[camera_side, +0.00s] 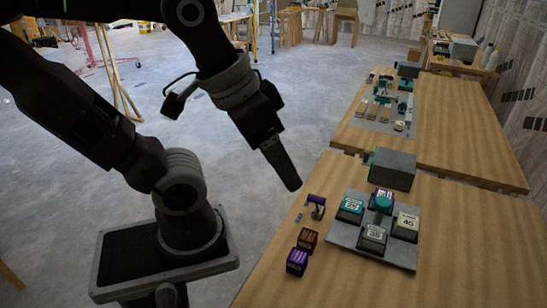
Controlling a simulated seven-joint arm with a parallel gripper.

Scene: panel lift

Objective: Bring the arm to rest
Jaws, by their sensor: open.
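My gripper (283,165) hangs at the end of my arm in the side view, pointing down and to the right. It is open, with nothing seen between its fingers, though from this angle the fingers overlap. It is in the air near the left edge of the near wooden table (470,240), apart from everything on it. A grey panel (345,236) lies on that table to the right of my gripper. It carries several blocks with printed labels, among them a green one (351,208), a cream one (406,226) and a grey one (373,238). A teal knob (383,203) shows among them.
A brown block (307,239) and a purple block (297,261) sit left of the panel, near a small purple hooked piece (316,205). A grey box (393,168) stands behind the panel. A second table (455,130) with parts is further back. Open floor (230,150) lies left.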

